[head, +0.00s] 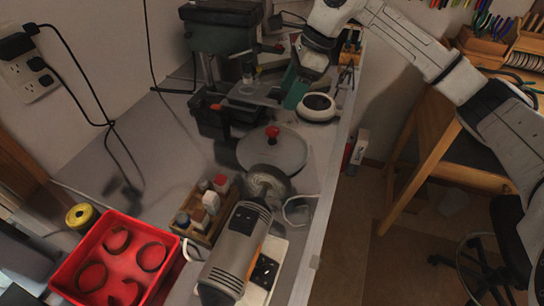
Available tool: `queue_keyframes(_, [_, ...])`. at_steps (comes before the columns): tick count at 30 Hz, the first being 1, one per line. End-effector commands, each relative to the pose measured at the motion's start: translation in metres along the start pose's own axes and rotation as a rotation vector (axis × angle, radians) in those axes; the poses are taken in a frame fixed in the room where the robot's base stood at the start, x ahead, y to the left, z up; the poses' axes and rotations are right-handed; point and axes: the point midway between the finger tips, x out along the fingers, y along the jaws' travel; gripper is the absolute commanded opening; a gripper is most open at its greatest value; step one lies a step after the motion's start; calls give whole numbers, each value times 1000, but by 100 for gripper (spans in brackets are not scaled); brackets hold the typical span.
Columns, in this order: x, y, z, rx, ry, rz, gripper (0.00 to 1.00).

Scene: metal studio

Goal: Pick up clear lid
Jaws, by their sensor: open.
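The clear lid (268,153) is a round, greyish see-through disc with a red knob on top. It lies on the grey workbench (185,140) in the middle of the head view. My gripper (302,82) is above the bench, beyond the lid and a little to its right in the picture. It is open and apart from the lid.
A grinder-like machine (236,250) with a round wheel stands close in front of the lid. A wooden box with small bottles (205,208) and a red tray (118,262) with dark rings are nearer. A drill press (222,35) and a white round object (317,107) are beyond.

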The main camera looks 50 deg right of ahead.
Motion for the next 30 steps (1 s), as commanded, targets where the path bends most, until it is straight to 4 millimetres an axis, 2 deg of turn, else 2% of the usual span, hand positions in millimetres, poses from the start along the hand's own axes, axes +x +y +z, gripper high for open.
queue_keyframes(1, [15,0,-6,0,0,0,67])
queue_keyframes(2, [19,0,-8,0,0,0,67])
queue_keyframes(10, [38,0,-11,1,-2,2,67])
queue_keyframes(18, [76,0,-11,0,-2,1,67])
queue_keyframes(25, [91,0,-11,1,0,2,67])
queue_keyframes(30, [115,0,-11,2,-1,4,67])
